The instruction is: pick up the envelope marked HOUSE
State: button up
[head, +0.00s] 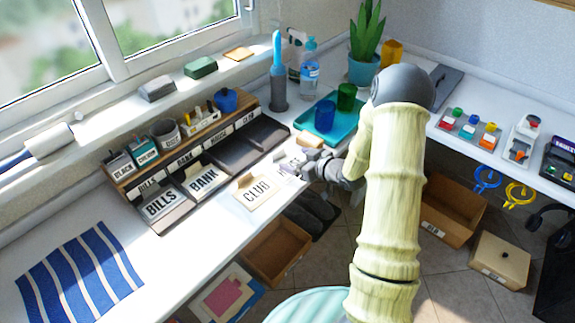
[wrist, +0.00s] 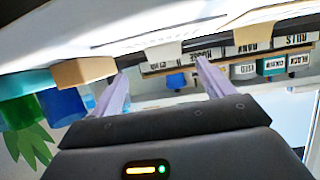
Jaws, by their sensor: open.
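A white envelope (head: 287,168) lies on the counter right of the CLUB envelope (head: 257,193). My gripper partly covers it, and its lettering is too small to read. No envelope shows a readable HOUSE mark. My gripper (head: 302,168) is open and low over the counter at this white envelope's right side. In the wrist view, my gripper's two pale fingers (wrist: 162,72) stand apart, with a white tab (wrist: 164,57) in line with the gap between them. I cannot tell whether they touch it. The BILLS envelope (head: 161,204) and BANK envelope (head: 204,179) lie in the sorter.
The black sorter (head: 240,152) has labelled slots, HOUSE (head: 216,137) among them; its two right compartments look empty. A tan block (head: 309,139) lies close behind my gripper. A teal tray (head: 340,128) with cups stands beyond. The counter's front edge runs below my arm.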

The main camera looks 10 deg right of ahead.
aim_at(280, 157)
jog(key=shift+w+a+f, duration=0.2)
jog(key=shift+w+a, duration=0.05)
jog(key=shift+w, duration=0.15)
jog(key=x, duration=0.5)
jog(key=shift+s+a+f, duration=0.15)
jog(key=shift+a+f, duration=0.05)
jog(key=shift+f, duration=0.05)
jog(key=c, duration=1.1)
